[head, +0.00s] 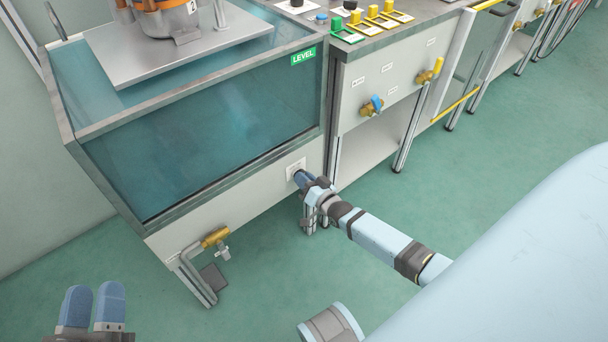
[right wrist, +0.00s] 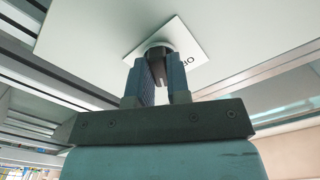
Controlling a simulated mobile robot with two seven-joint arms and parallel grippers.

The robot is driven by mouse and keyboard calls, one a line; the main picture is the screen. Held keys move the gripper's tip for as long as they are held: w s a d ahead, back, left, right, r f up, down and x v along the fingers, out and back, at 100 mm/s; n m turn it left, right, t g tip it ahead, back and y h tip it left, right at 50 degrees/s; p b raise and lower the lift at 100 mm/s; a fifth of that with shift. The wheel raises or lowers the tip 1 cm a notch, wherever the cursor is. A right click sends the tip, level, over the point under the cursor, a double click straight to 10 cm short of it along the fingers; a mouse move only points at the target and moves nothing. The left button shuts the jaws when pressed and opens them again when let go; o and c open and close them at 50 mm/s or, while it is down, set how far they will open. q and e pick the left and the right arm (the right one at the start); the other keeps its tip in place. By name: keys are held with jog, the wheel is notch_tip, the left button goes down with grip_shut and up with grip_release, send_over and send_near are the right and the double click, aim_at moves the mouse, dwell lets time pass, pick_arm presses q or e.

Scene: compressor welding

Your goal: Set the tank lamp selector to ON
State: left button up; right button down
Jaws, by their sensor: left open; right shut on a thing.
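The tank lamp selector sits on a small white label plate (head: 296,168) on the tank's lower front panel, near its right end. My right gripper (head: 300,177) is at the selector. In the right wrist view, my right gripper (right wrist: 157,75) is shut on the selector knob (right wrist: 157,56), with a blue finger on either side. Part of the lettering shows on the plate (right wrist: 190,52), upside down and partly hidden, so I cannot read the selector's position. My left gripper (head: 92,306) is open and empty at the lower left, over the floor.
The water tank (head: 200,140) stands above the panel, with a green LEVEL label (head: 303,56). A brass valve (head: 215,238) sticks out low on the left. A bench with a blue-handled valve (head: 372,106) and yellow-handled valve (head: 430,73) stands right.

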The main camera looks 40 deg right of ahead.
jog(key=c, duration=1.1)
grip_release()
pick_arm(q)
jog(key=f+p, duration=0.1)
jog(key=a+f+g+y+p, duration=0.1)
jog(key=f, duration=0.1)
jog(key=a+f+g+y+p, duration=0.1)
jog(key=shift+w+f+p, duration=0.1)
jog(key=shift+f+p, duration=0.2)
jog(key=shift+p, duration=0.05)
pick_arm(e)
jog(key=s, duration=0.9)
jog(key=s+d, duration=0.1)
jog(key=s, duration=0.3)
jog(key=shift+s, duration=0.4)
jog(key=shift+s, duration=0.1)
